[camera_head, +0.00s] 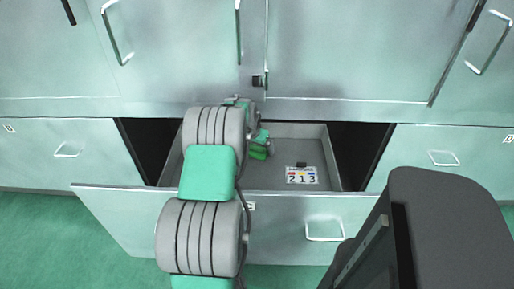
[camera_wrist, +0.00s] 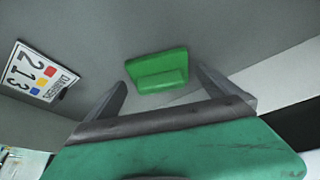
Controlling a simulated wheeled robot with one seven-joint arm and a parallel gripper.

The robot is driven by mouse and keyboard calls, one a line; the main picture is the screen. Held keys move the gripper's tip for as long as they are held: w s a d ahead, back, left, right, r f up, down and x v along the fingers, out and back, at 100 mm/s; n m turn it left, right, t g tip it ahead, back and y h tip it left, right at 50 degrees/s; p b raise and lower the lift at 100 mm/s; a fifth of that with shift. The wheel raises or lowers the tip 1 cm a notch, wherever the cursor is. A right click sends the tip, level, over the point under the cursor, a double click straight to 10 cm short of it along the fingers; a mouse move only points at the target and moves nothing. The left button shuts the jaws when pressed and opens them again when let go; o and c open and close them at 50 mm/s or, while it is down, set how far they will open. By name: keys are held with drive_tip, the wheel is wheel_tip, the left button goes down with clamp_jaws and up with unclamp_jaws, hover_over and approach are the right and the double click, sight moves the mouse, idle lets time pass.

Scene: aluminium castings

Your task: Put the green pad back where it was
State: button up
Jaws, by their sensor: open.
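The green pad (camera_wrist: 158,72) lies on the grey floor of an open drawer, seen in the wrist view just beyond my fingertips. My gripper (camera_wrist: 165,84) is open, with one finger on each side of the near end of the pad in the picture. I cannot tell whether the fingers touch it. In the head view, the pad (camera_head: 258,154) shows partly beside my gripper (camera_head: 262,146), which reaches down into the drawer (camera_head: 230,203). My arm hides the left part of the drawer.
A label plate reading 213 (camera_head: 302,175) lies in the drawer, right of the pad, with a small dark object (camera_head: 301,164) at its upper edge. Closed cabinet doors (camera_head: 350,50) stand above. The drawer's right wall (camera_head: 331,160) is close to the plate.

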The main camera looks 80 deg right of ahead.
drive_tip(key=s+p+v, duration=0.1)
drive_tip(key=v, duration=1.1)
drive_tip(key=w+a+r+n+t+y, duration=0.1)
drive_tip(key=w+a+r+n, duration=0.3)
drive_tip(key=w+a, duration=0.85)
drive_tip(key=w+a+r+n+t, duration=0.2)
drive_tip(key=w+a+n, duration=0.3)
drive_tip(key=w+a, duration=0.75)
drive_tip(key=a+n+y, duration=0.2)
drive_tip(key=a+n, duration=0.4)
drive_tip(key=a, duration=1.4)
drive_tip(key=s+a+f+n+y, duration=0.1)
drive_tip(key=s+a+n, duration=0.4)
drive_tip(key=a, duration=0.7)
drive_tip(key=shift+s+a+f, duration=0.15)
drive_tip(key=shift+a+f, duration=0.05)
drive_tip(key=shift+f, duration=0.05)
